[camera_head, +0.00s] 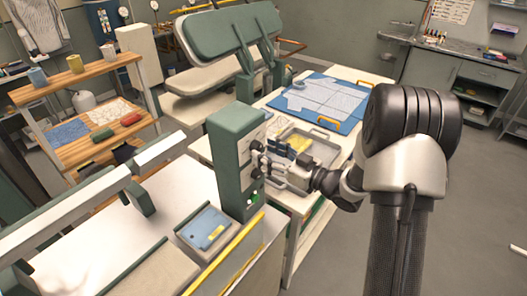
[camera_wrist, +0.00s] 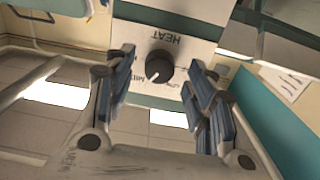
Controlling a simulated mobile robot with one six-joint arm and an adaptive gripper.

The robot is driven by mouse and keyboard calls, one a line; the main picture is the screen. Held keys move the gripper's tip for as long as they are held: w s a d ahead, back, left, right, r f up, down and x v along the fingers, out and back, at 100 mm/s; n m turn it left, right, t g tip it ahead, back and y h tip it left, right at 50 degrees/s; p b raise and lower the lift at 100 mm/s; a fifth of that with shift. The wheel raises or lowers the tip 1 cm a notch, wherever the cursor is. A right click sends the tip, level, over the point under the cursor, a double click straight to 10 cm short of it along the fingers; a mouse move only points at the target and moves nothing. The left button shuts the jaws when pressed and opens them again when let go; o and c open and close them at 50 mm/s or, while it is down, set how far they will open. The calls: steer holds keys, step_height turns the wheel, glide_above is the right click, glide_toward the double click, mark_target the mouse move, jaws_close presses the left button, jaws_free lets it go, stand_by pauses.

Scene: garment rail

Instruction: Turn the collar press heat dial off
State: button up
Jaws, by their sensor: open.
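The heat dial (camera_wrist: 159,66) is a round black knob with a white pointer mark, on a white panel labelled HEAT, which appears upside down in the wrist view. Its pointer faces the lower left of that view; the small labels around it are only partly legible. My gripper (camera_wrist: 161,68) is open, with one finger on each side of the dial; I cannot tell whether either touches it. In the head view my gripper (camera_head: 272,168) is at the front panel of the green control box (camera_head: 231,160) and partly hides its knobs.
A green button (camera_head: 254,197) is low on the control box. A grey tray (camera_head: 322,150) stands right behind my gripper on the white table. A blue mat (camera_head: 318,100) lies farther back. A blue pad (camera_head: 205,228) is on the press table in front. Open floor lies at the right.

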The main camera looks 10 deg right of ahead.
steer(key=shift+x, duration=0.9)
steer(key=c, duration=1.1)
steer(key=shift+o, duration=0.2)
steer(key=shift+b, duration=0.3)
